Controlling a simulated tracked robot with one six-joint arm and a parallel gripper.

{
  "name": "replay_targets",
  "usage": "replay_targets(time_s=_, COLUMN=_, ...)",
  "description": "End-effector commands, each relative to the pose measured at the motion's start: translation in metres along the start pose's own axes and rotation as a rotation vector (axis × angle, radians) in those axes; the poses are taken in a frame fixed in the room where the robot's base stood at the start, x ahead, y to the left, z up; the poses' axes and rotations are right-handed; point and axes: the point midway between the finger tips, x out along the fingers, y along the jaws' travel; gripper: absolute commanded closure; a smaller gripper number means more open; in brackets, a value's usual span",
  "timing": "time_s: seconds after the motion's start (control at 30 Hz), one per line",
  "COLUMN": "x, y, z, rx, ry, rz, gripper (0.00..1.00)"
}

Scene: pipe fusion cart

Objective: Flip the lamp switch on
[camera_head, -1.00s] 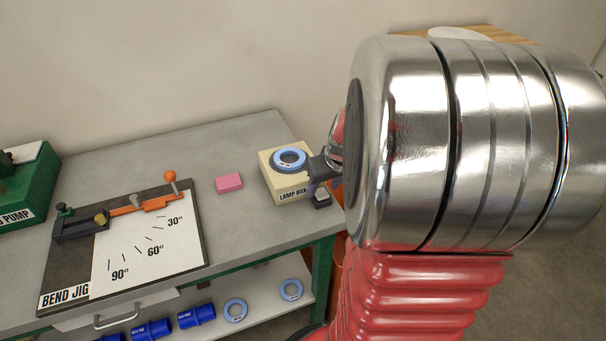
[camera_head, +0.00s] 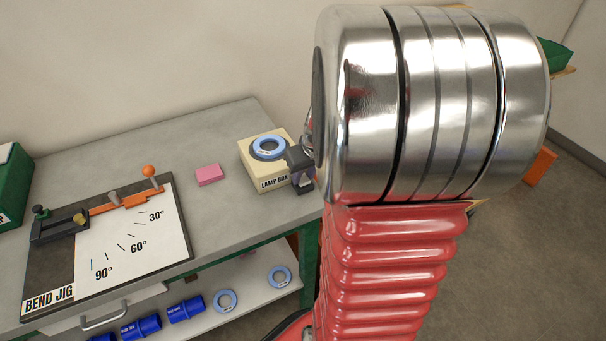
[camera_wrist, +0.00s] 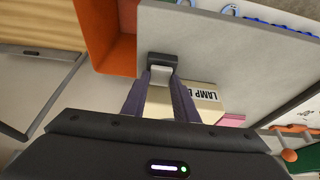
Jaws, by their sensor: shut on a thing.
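The cream lamp box (camera_head: 262,178) stands near the right end of the grey bench, with a blue ring (camera_head: 268,145) on top. Beside its right side is a small dark block with a pale face, which I take for the lamp switch (camera_head: 304,187). It also shows in the wrist view (camera_wrist: 163,59), close to the bench edge. My gripper (camera_head: 303,172) reaches in from the right, just beside the lamp box. In the wrist view my gripper's two purple fingers (camera_wrist: 160,77) are shut on the switch. The fingers partly hide it, and its on or off position cannot be told.
A pink block (camera_head: 208,175) and the bend jig (camera_head: 60,275) lie to the left on the bench. A lower shelf (camera_head: 250,291) holds blue fittings and rings. An orange bin (camera_wrist: 112,45) is close beside the bench edge in the wrist view.

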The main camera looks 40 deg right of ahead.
Motion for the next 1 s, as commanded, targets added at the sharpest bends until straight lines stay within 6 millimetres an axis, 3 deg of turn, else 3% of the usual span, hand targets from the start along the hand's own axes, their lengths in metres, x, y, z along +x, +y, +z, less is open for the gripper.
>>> replay_targets(time_s=0.13, x=-0.0001, y=-0.0004, z=0.0000, rx=0.000, ry=0.000, rz=-0.001, gripper=0.96)
replay_targets(time_s=1.0, x=0.0009, y=-0.0021, z=-0.0053, rx=-0.001, ry=-0.130, rz=-0.003, gripper=0.96)
